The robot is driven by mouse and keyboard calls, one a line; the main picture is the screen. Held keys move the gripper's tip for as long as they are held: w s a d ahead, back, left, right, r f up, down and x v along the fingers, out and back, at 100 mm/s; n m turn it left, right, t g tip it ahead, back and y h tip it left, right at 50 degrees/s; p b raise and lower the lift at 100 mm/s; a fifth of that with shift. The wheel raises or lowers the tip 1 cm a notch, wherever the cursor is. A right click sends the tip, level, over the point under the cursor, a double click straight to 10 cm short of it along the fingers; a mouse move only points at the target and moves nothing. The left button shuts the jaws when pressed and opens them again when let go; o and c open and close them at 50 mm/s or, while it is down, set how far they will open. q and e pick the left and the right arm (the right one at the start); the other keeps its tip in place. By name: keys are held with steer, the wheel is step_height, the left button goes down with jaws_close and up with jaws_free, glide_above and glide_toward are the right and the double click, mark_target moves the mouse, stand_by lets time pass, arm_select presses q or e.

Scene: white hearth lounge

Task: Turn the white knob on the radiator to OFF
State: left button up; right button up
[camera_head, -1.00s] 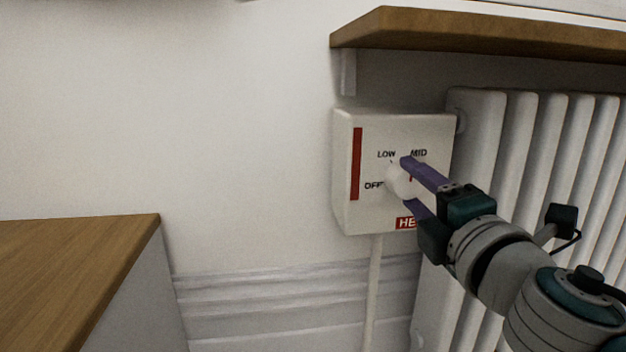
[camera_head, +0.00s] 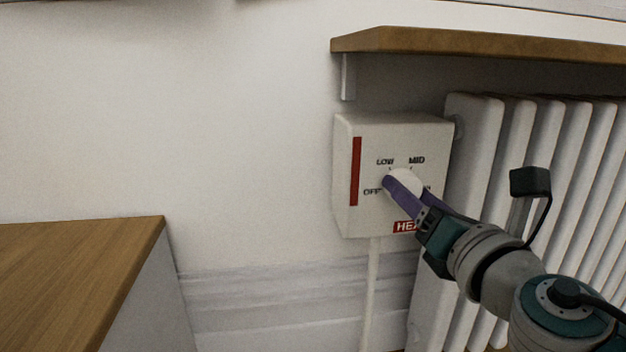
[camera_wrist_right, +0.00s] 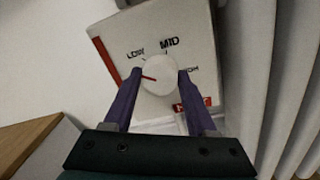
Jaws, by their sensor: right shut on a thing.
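The white knob (camera_head: 405,180) is on the front of a white control box (camera_head: 350,222) beside the radiator (camera_head: 480,130). My right gripper (camera_head: 407,188) is shut on the knob, with one purple finger on each side. In the right wrist view the knob (camera_wrist_right: 160,75) sits between the fingertips (camera_wrist_right: 159,78). Its red mark (camera_wrist_right: 148,77) points left, below LOW; I cannot tell whether it lines up exactly with OFF, which the left finger seems to hide there. In the head view OFF, LOW and MID show around the knob, and a finger covers the mark. My left gripper is not in view.
A wooden shelf (camera_head: 480,45) juts out above the box and radiator. A pipe (camera_head: 371,290) runs down from the box. A wooden-topped cabinet (camera_head: 70,260) stands at lower left. The wall between cabinet and box is clear.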

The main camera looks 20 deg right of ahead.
steer(key=n+p, duration=0.3)
steer(key=n, duration=0.3)
steer(key=shift+r, duration=0.2)
steer(key=n+p, duration=0.2)
steer(key=n, duration=0.1)
steer(key=shift+a+f+n+g, duration=0.1)
steer(key=shift+n+g, duration=0.3)
steer(key=o, duration=1.4)
steer(key=shift+c, duration=0.2)
steer(key=shift+s, duration=0.1)
